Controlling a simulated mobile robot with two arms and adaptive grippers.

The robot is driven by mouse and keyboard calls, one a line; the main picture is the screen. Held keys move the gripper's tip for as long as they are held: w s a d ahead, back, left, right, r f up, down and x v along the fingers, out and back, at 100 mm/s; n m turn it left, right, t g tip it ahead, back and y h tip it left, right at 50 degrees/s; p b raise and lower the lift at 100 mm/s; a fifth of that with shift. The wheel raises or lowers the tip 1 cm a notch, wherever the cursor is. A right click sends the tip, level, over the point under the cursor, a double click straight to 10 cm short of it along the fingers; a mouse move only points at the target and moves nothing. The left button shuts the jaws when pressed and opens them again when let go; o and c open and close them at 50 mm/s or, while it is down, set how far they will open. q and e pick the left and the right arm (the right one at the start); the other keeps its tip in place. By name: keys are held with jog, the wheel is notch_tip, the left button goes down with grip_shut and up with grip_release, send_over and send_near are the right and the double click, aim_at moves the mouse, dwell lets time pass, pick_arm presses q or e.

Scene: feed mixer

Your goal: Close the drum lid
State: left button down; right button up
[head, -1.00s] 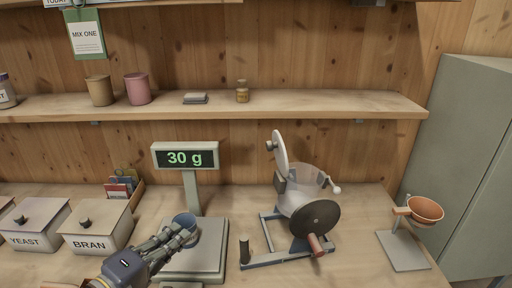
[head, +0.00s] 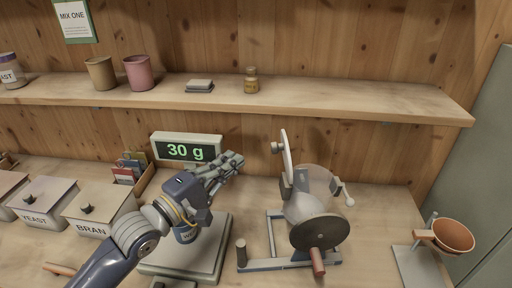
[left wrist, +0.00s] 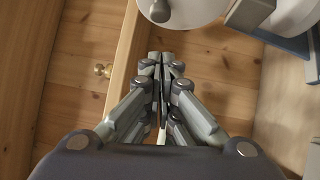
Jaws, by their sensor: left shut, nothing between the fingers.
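The mixer drum (head: 305,207) is a clear and grey drum on a blue-grey stand, right of the scale. Its white lid (head: 287,158) stands open, upright on edge at the drum's left side, with a grey knob (head: 276,148) facing left. In the left wrist view the lid (left wrist: 195,10) shows at the top edge, its knob (left wrist: 158,10) just beyond my fingertips. My left gripper (head: 238,160) is shut and empty, above the scale, left of the lid and apart from it. It also shows in the left wrist view (left wrist: 164,58). My right gripper is out of view.
A scale display (head: 186,149) reads 30 g. The drum's crank handle (head: 318,262) sticks out in front. An orange funnel (head: 453,236) stands at right; a shelf (head: 340,101) runs above.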

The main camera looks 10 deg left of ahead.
pick_arm(q)
jog(key=w+d+r+p, duration=0.1)
jog(key=w+d+p, duration=0.1)
jog(key=d, duration=0.3)
jog(key=shift+w+d, duration=0.15)
jog(key=shift+w, duration=0.3)
